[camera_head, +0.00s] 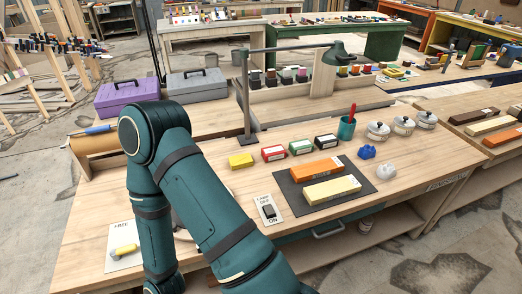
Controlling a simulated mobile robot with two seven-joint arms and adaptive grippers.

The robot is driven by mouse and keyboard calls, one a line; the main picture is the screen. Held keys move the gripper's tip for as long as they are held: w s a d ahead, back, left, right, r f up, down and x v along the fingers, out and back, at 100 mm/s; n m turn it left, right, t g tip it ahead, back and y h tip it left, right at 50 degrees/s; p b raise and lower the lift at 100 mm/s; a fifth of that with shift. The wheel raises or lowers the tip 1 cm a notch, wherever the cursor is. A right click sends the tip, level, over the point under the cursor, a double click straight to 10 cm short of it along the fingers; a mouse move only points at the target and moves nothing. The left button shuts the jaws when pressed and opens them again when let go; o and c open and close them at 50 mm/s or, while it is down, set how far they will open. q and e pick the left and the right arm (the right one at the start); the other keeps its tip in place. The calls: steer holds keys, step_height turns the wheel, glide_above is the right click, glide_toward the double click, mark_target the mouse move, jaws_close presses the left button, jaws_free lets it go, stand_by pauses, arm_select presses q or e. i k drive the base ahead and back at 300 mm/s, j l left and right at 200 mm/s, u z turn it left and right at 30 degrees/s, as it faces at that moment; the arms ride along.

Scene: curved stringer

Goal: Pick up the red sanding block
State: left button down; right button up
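The red sanding block (274,153) lies on the wooden workbench (215,158), in a row of small blocks. A yellow block (241,160) is on its left. A green block (300,147) and a black block (326,141) are on its right. The red block is in full view, with a pale label on its front. A teal arm of mine stands bent over the left part of the bench and covers part of the surface left of the row. Neither of my grippers shows in the head view.
A lamp (246,112) stands behind the row. A dark mat (288,190) with orange and yellow bars lies in front, beside a lamp switch (268,211). A teal cup (346,128) stands to the right. Purple (127,97) and grey (197,85) toolboxes sit behind left.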

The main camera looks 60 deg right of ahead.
mark_target(276, 152)
steer(key=k+l+u, duration=0.25)
steer(key=l, duration=0.15)
steer(key=k+l+u, duration=0.4)
steer(key=k+l, duration=0.55)
steer(key=l, duration=0.1)
